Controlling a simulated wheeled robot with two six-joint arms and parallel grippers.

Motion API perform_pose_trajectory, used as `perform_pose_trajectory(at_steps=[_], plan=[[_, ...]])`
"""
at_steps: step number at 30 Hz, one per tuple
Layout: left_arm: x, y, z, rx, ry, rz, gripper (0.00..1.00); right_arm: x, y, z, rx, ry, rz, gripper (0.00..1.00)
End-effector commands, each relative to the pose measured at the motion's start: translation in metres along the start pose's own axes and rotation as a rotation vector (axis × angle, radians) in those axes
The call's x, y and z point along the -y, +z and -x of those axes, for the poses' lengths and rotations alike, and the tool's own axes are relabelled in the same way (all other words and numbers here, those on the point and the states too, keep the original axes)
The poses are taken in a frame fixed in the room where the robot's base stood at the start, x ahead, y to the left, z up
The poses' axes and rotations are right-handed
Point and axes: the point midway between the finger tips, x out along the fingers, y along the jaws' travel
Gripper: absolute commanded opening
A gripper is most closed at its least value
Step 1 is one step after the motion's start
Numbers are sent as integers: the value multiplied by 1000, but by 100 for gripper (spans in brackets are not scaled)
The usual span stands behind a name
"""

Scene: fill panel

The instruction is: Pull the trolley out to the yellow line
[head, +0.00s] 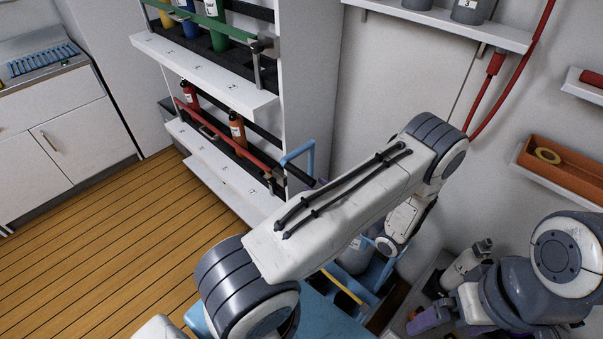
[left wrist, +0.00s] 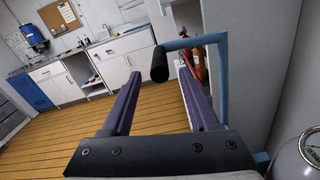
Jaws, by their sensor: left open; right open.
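The trolley (head: 376,272) is blue and stands low by the right wall in the head view, partly hidden behind my left arm. A grey gas cylinder (head: 355,257) stands in it. Its blue handle (head: 299,153) rises beside the shelf unit; in the left wrist view the handle (left wrist: 222,75) ends in a black grip (left wrist: 159,65). My left gripper (left wrist: 158,74) is open, with the grip showing between its purple fingertips; contact cannot be told. My right gripper (head: 428,318) is open at lower right, partly cut off. A short yellow strip (head: 342,286) shows by the trolley; I cannot tell if it is the line.
A white shelf unit (head: 222,178) with coloured bottles stands left of the handle. White cabinets (head: 62,140) are at far left. The wooden floor (head: 110,225) between is clear. Wall shelves (head: 440,18) and an orange tray (head: 560,170) are on the right.

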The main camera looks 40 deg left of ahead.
Motion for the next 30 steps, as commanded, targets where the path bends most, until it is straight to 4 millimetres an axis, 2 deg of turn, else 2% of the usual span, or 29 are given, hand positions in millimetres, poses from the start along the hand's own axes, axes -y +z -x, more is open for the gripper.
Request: perform_pose_trajectory(at_steps=[3,10,15,23,28,30], plan=[[-2,3,-25,-2,7,-1,61,1,-1,10,0,0,0,99],[-1,1,-59,-2,4,0,61,1,-1,19,0,0,0,99],[-1,0,-69,-2,1,1,61,2,-1,21,0,0,0,99],[0,0,-70,-2,1,1,61,2,-1,21,0,0,0,99],[0,0,-70,-2,1,1,0,2,-1,21,0,0,0,99],[0,0,-70,-2,1,1,0,2,-1,21,0,0,0,99]])
